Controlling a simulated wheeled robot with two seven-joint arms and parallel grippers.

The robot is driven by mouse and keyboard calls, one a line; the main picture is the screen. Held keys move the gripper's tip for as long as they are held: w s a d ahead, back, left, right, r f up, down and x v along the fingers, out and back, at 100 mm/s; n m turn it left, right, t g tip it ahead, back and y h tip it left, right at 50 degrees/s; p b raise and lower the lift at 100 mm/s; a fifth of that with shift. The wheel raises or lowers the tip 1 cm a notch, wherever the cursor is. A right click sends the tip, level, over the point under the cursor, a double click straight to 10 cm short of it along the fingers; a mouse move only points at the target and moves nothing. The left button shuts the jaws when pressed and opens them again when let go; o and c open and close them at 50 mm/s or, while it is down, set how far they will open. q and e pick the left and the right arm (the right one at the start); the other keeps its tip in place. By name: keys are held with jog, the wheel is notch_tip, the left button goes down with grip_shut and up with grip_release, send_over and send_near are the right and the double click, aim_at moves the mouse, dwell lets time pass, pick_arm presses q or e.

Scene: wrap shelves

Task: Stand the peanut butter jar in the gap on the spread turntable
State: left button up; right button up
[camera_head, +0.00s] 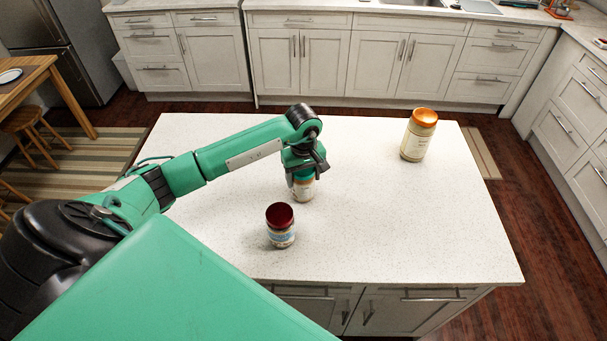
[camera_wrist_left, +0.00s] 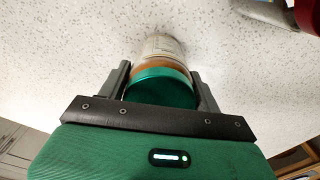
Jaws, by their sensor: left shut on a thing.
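My left gripper (camera_head: 304,170) is shut on a jar (camera_head: 303,192) over the middle of the white island counter. In the left wrist view, the jar (camera_wrist_left: 162,48) has a green lid, a brown band below it and a pale label. The two fingers (camera_wrist_left: 161,77) sit on either side of the lid. The jar looks upright in the head view; I cannot tell whether its base touches the counter. Its label is not readable, so I cannot confirm it is peanut butter. No turntable shows in either view. My right gripper is not in view.
A dark-red-lidded jar (camera_head: 281,228) stands nearer on the island counter (camera_head: 400,225), just left of the held jar. A larger orange-lidded jar (camera_head: 418,136) stands at the back right. The counter's right half is mostly clear. White cabinets (camera_head: 300,62) line the far wall.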

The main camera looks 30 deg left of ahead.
pick_arm(q)
jog(key=shift+f, duration=0.15)
jog(key=o, duration=1.4)
